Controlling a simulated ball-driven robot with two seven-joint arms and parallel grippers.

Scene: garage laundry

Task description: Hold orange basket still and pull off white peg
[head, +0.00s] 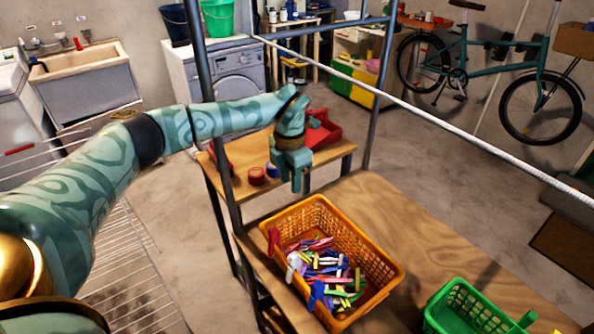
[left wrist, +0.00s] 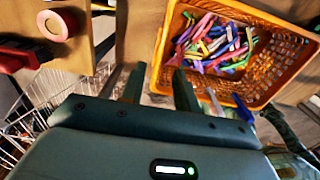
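The orange basket (head: 392,268) stands on the wooden table and holds a heap of coloured pegs. A white peg (head: 293,262) is at its left rim, between a red peg (head: 273,240) and a blue peg (head: 317,295). My left gripper (head: 296,184) points down above and behind the basket's far left corner. In the left wrist view, its fingers (left wrist: 160,86) are apart with nothing between them, beside the orange basket (left wrist: 168,55). The white peg (left wrist: 214,101) and blue peg (left wrist: 242,107) show at the rim there. My right gripper is not in view.
A green basket (head: 462,292) stands on the table at the front right. Grey rack posts (head: 223,155) and a white line (head: 420,116) cross the space. Bare table lies right of the basket.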

